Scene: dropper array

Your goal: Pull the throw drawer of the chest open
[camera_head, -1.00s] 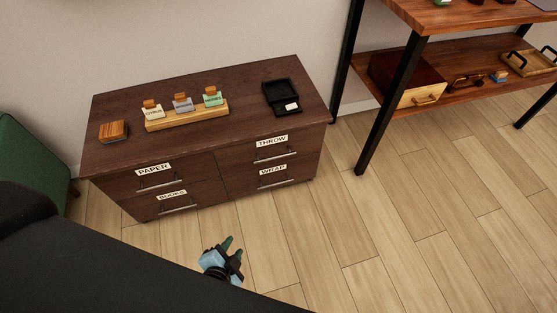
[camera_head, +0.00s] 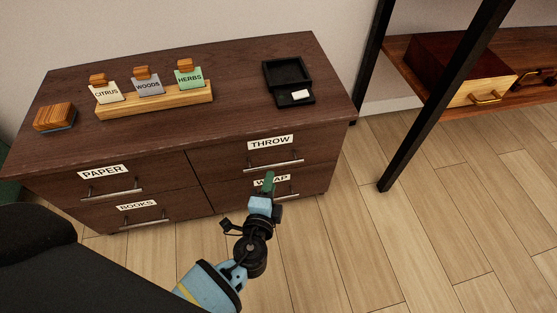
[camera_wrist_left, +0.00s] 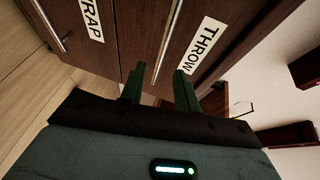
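The dark wooden chest (camera_head: 128,215) stands against the wall with its drawers closed. The throw drawer (camera_head: 318,148) is at upper right, with a white THROW label and a metal bar handle (camera_head: 274,165). My left gripper (camera_head: 268,183) is in front of the right-hand drawers, just below that handle in the picture, partly covering the WRAP label. In the left wrist view, its two green fingers (camera_wrist_left: 160,82) are apart and empty. The lower end of the throw handle (camera_wrist_left: 167,45) lines up with the gap between them; contact cannot be told. My right gripper is not in view.
The wrap drawer (camera_head: 312,184) is below; the paper drawer (camera_head: 150,178) and books drawer (camera_head: 180,206) are at left. A card rack (camera_head: 155,103), wooden block (camera_head: 54,117) and black tray (camera_head: 286,72) sit on top. A black-legged shelf stands right, with clear floor before it.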

